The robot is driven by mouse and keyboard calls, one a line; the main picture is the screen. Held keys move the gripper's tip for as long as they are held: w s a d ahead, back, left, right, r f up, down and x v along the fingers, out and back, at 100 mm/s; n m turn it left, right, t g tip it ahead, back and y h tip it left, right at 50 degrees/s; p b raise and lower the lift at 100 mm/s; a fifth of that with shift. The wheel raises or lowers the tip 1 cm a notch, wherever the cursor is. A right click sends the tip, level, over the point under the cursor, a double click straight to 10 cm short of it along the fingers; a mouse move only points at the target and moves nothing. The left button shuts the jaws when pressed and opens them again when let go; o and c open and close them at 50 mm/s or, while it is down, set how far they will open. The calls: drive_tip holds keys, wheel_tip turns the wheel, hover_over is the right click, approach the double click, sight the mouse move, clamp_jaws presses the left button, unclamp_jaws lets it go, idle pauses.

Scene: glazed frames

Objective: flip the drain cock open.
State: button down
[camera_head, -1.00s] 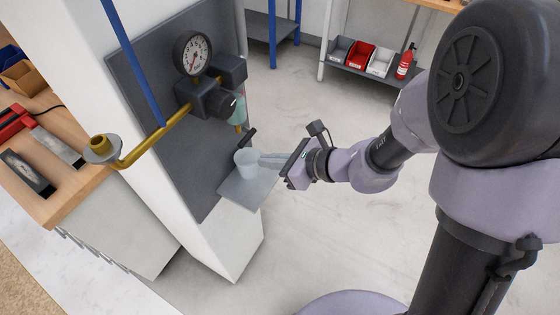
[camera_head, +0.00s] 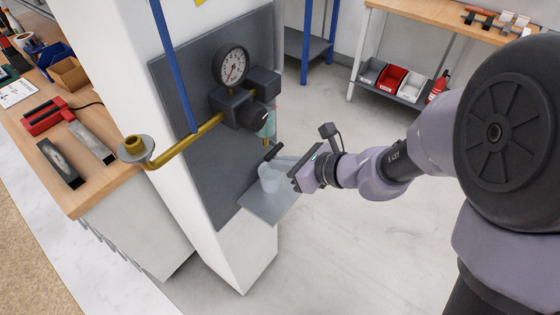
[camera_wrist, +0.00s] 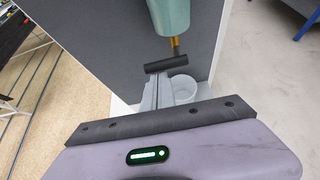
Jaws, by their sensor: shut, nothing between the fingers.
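The drain cock's black bar handle (camera_wrist: 166,64) sits under a short brass stem (camera_wrist: 176,44) below the teal bowl (camera_wrist: 170,16). In the head view the handle (camera_head: 273,152) shows small beside the panel, and the bowl (camera_head: 267,125) hangs under the regulator. My gripper (camera_wrist: 157,80) is shut and empty. Its fingertips are right by the handle's lower edge in the wrist view; I cannot tell whether they touch. In the head view my gripper (camera_head: 280,162) reaches in from the right, over the cup.
A pale cup (camera_head: 269,180) stands on a grey shelf (camera_head: 262,208) below the handle. A pressure gauge (camera_head: 231,65) and a brass pipe (camera_head: 190,140) are on the dark panel (camera_head: 205,165). A wooden bench (camera_head: 80,195) is left.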

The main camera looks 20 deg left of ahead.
drive_tip(key=shift+r+m+g+p, duration=0.4)
drive_tip(key=shift+m+p, duration=0.1)
drive_tip(key=shift+p, duration=0.85)
wheel_tip(320, 180, up, 2)
drive_tip(key=m+g+y+p, duration=0.2)
drive_tip(key=m+g+p, duration=0.1)
drive_tip(key=p, duration=0.5)
drive_tip(key=shift+w+d+m+p, duration=0.1)
drive_tip(key=shift+w+m+p, duration=0.05)
drive_tip(key=shift+m+p, duration=0.2)
drive_tip(key=m+g+y+p, duration=0.1)
drive_tip(key=m, duration=0.1)
drive_tip(key=w+r+m+g+y+p, duration=0.1)
drive_tip(key=m, duration=0.1)
drive_tip(key=w+m+g+y, duration=0.1)
drive_tip(key=m+y, duration=0.1)
drive_tip(key=shift+d+r+p, duration=0.2)
drive_tip(key=shift+d+p, duration=0.2)
